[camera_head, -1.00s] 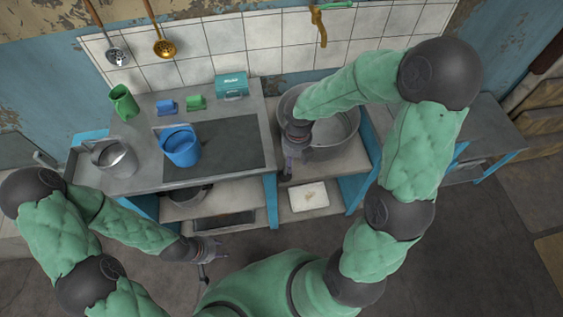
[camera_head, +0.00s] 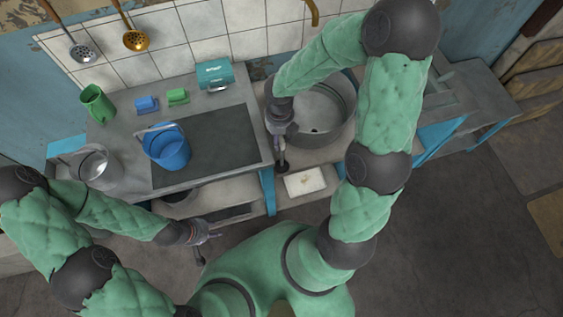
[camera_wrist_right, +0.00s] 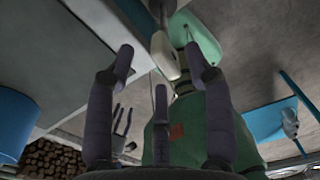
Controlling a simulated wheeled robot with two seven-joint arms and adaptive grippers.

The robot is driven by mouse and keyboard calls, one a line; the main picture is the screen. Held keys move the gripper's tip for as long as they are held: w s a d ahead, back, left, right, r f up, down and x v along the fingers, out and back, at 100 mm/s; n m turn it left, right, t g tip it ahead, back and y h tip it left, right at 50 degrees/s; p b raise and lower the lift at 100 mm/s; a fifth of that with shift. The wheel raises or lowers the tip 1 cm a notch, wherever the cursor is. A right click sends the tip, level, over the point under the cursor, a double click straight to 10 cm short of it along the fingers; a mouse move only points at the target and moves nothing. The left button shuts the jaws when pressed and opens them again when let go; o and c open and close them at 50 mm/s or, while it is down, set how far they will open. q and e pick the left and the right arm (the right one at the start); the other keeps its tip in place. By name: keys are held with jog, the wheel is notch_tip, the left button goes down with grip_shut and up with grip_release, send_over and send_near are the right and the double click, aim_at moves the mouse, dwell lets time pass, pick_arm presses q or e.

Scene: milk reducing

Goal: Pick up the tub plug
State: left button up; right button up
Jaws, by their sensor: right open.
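My right gripper (camera_head: 282,148) hangs beside the lower left side of a large round metal tub (camera_head: 335,100), pointing down. In the right wrist view its fingers (camera_wrist_right: 160,75) are spread, with nothing held between them. A small dark round thing (camera_head: 283,166), perhaps the tub plug, shows just below the right gripper in the head view; I cannot tell for sure. A dark drain spot shows in the tub floor. My left gripper (camera_head: 212,240) is low in front of the counter, away from the tub; in the right wrist view its fingers (camera_wrist_right: 122,122) look apart.
A white tray (camera_head: 305,181) lies on the shelf below.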

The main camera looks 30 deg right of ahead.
jog(key=b, duration=0.3)
send_over(282, 154)
jog(key=f, duration=0.5)
jog(key=shift+w+a, duration=0.1)
jog(key=shift+w, duration=0.25)
grip_shut()
